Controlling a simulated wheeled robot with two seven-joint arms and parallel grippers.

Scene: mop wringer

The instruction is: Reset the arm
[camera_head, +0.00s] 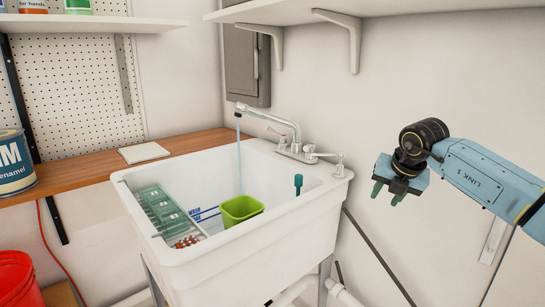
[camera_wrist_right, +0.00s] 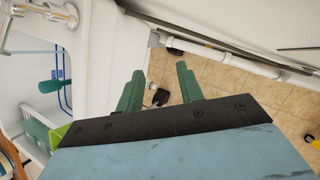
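My right gripper (camera_head: 388,193) hangs in the air to the right of the white sink (camera_head: 250,250), clear of it. In the right wrist view its two green fingers (camera_wrist_right: 158,92) stand apart with nothing between them, over the tiled floor. My left gripper is not in view. The mop wringer named by the scene cannot be clearly made out; a green ribbed part (camera_head: 162,209) lies at the sink's left side. Water runs from the faucet (camera_head: 270,118) into the basin near a lime green container (camera_head: 241,208).
A dark green handle (camera_head: 298,182) stands in the sink's right part. A wooden counter (camera_head: 85,172) with a paint can (camera_head: 14,163) is at left, and a red bucket (camera_head: 18,280) is below. Shelf brackets (camera_head: 350,35) jut from the wall above. Pipes (camera_wrist_right: 225,55) run beside the sink.

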